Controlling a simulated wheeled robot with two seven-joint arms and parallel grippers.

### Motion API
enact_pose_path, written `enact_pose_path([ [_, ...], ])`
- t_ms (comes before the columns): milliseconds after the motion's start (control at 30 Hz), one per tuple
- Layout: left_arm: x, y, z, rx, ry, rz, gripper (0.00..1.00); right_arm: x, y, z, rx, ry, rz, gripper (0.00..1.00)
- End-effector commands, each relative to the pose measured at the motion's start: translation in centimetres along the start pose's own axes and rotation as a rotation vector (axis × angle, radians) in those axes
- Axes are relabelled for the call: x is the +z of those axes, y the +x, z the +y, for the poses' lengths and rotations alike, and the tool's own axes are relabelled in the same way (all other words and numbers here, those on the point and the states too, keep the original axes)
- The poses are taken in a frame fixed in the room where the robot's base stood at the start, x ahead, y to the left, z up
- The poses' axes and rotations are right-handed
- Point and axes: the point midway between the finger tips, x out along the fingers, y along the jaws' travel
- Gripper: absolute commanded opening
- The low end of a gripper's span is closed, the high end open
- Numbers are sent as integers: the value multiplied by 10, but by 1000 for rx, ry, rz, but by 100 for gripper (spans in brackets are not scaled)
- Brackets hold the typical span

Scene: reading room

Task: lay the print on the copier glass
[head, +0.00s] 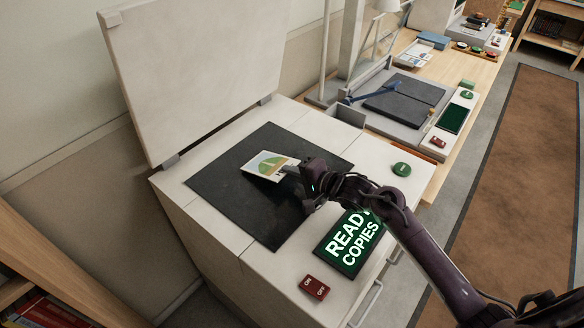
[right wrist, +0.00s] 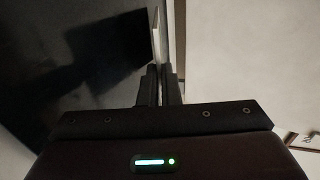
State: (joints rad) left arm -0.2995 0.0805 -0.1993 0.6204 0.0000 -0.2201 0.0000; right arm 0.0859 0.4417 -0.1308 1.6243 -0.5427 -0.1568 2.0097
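The print (head: 268,165), a white sheet with a green and orange picture, is over the dark copier glass (head: 245,205) in the head view. My right gripper (head: 292,171) is at the print's right edge. In the right wrist view my right gripper's fingers (right wrist: 160,85) are close together on the print (right wrist: 157,40), which shows nearly edge-on. A dark shadow lies on the glass to its left there, and the print looks held a little above the glass. The copier lid (head: 190,70) stands open. My left gripper is not in view.
The copier front has a green button (head: 401,169), a lit "READY COPIES" display (head: 350,241) and a red on/off switch (head: 314,288). A bench with a paper trimmer (head: 395,102) stands beyond. A wooden shelf (head: 60,265) is at lower left.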

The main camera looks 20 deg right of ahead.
Motion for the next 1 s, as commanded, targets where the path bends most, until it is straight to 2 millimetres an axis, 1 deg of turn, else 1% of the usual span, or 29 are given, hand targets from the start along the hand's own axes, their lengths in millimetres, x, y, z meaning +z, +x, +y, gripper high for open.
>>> enact_pose_path([
  [100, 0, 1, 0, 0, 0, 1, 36, 0, 1, 4, -1, 0, 0, 0],
  [333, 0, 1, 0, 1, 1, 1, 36, 0, 1, 4, -1, 0, 0, 0],
  [500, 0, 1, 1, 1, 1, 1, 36, 0, 1, 4, -1, 0, 0, 23],
  [533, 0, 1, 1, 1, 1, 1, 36, 0, 1, 4, -1, 0, 0, 27],
  [567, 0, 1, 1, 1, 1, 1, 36, 0, 1, 4, -1, 0, 0, 29],
  [833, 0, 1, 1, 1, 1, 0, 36, 0, 0, 4, -1, 0, 0, 29],
  [933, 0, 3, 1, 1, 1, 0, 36, 0, -8, 6, 0, 0, 1, 29],
  [1000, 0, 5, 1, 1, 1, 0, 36, 0, -18, 6, 1, 0, 1, 29],
])
